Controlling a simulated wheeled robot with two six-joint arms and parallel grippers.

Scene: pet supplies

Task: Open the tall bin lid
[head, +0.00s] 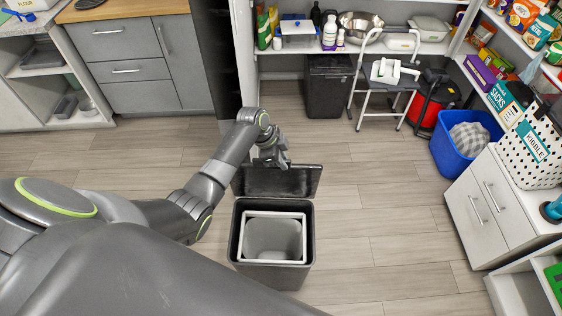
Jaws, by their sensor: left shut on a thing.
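The tall bin (235,240) stands on the floor in front of me, dark with an open top. A pale inner frame and a grey liner (273,238) show inside it. Its dark lid (300,182) is raised at the far side of the opening and tilted back. My left arm comes in from the left, and my left gripper (276,163) is shut on the lid at its far edge. The fingertips are partly hidden. My right gripper is not in view.
A second dark bin (326,85) and a folding step stool (385,85) stand under the back shelf. A blue tub (450,165) and a white drawer cabinet (478,207) are at right. Wooden floor (370,220) around the bin is clear.

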